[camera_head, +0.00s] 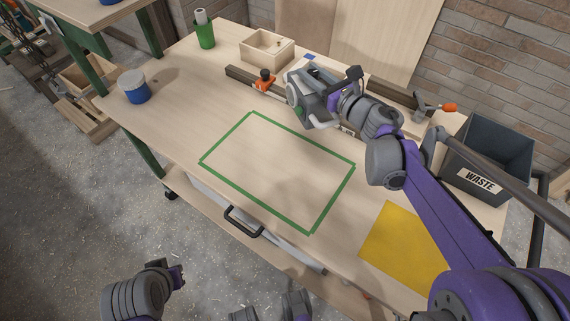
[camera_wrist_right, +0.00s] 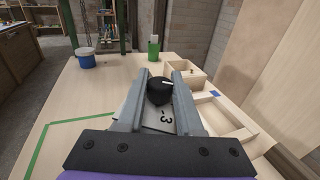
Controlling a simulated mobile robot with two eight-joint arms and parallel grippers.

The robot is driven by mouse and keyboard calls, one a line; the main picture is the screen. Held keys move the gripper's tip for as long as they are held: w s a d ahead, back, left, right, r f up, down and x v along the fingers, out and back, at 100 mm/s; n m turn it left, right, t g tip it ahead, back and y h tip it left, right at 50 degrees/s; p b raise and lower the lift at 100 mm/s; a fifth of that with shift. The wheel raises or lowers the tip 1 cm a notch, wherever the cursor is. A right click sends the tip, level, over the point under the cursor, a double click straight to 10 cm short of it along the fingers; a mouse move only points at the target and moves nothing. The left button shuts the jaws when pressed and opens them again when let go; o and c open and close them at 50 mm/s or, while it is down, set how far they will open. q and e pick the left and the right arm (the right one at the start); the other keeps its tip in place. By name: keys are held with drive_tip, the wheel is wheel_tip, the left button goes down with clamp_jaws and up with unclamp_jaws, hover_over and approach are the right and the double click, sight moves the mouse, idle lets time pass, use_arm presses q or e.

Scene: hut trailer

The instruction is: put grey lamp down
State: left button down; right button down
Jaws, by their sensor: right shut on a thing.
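My right gripper (camera_head: 312,100) reaches over the back of the workbench, behind the green tape rectangle. It is shut on what appears to be the grey lamp, mostly hidden by the fingers in the head view. In the right wrist view, a dark round part of the lamp (camera_wrist_right: 159,91) sits between the two grey fingers. A pale surface marked "-3" shows just below it. I cannot tell whether the lamp touches the bench. Part of my left arm shows at the bottom left of the head view, away from the bench; its finger state is unclear.
The green tape rectangle (camera_head: 232,131) on the bench is empty. A yellow sheet (camera_head: 405,250) lies front right, by a grey waste bin (camera_head: 490,145). An open wooden box (camera_head: 267,48), green container (camera_head: 204,34), orange clamp (camera_head: 264,80) and blue-white tub (camera_head: 134,87) stand around.

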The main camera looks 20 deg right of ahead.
drive_tip(key=s+a+n+g+y, duration=0.55)
drive_tip(key=s+a+y, duration=0.2)
drive_tip(key=a, duration=0.35)
wheel_tip(320, 180, down, 11)
drive_tip(key=b, duration=0.2)
drive_tip(key=shift+r+n+b, duration=0.15)
drive_tip(key=shift+n+b, duration=0.25)
drive_tip(key=shift+n, duration=0.05)
drive_tip(key=shift+y, duration=0.25)
drive_tip(key=shift+f, duration=0.2)
drive_tip(key=c, duration=0.6)
unclamp_jaws()
drive_tip(key=shift+o, duration=0.2)
drive_tip(key=shift+r, duration=0.1)
